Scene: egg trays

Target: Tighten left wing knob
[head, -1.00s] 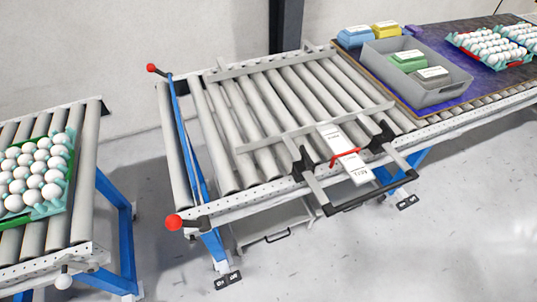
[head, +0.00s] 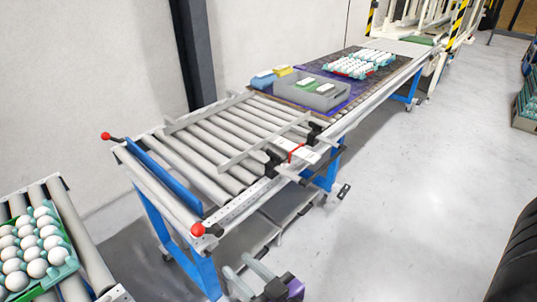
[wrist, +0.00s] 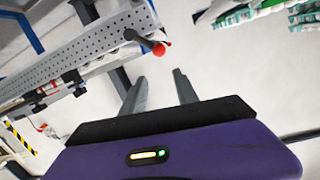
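My gripper (head: 236,264) is at the bottom of the head view, low in front of the roller conveyor. Its two grey fingers are apart with nothing between them, as the wrist view (wrist: 159,76) also shows. Two black clamp pieces, likely the wing knobs, sit on the conveyor's near side: the left one (head: 271,166) and the right one (head: 315,131). My gripper is well apart from both. Their wing shape is too small to make out. A red ball on a black lever (head: 198,229) is at the near left corner; it shows beyond my fingertips in the wrist view (wrist: 158,49).
The conveyor's perforated side rail (head: 240,203) and blue legs (head: 203,272) are near my gripper. Another conveyor with an egg tray (head: 68,268) stands at the left. A grey bin (head: 325,100) and more egg trays are farther back. The floor at right is largely clear.

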